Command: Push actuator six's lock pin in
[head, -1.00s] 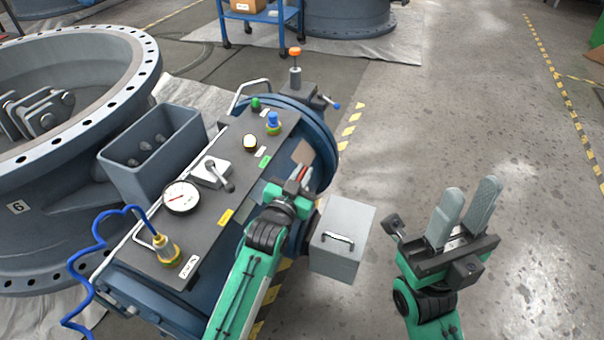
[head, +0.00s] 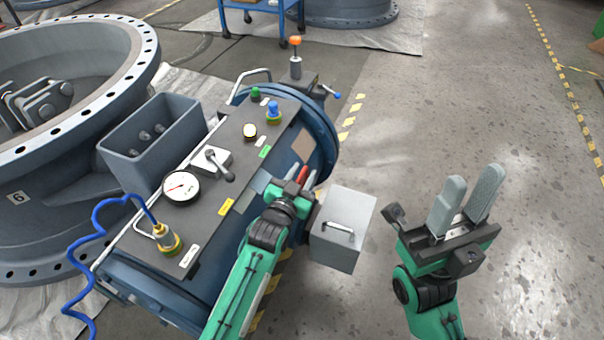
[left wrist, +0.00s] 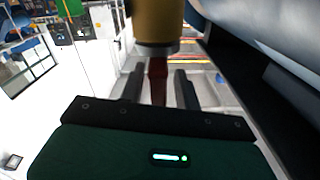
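Actuator six is the blue body with a dark top panel (head: 219,199), beside the valve marked 6. My left gripper (head: 296,174) is at the panel's right side, low against the blue body. A red rod, seemingly the lock pin, shows at its fingers (head: 303,174). In the left wrist view the red pin (left wrist: 158,82) hangs below a brass-coloured housing (left wrist: 158,22) with a grey collar. The left fingers stand on either side of it, with narrow gaps. Whether they touch it is unclear. My right gripper (head: 464,190) is open and empty over bare floor.
A grey box with a handle (head: 341,231) stands just right of my left gripper. The panel carries a gauge (head: 181,188), a lever (head: 221,167) and a blue knob (head: 273,110). A blue hose (head: 97,215) coils at the left. The floor at right is free.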

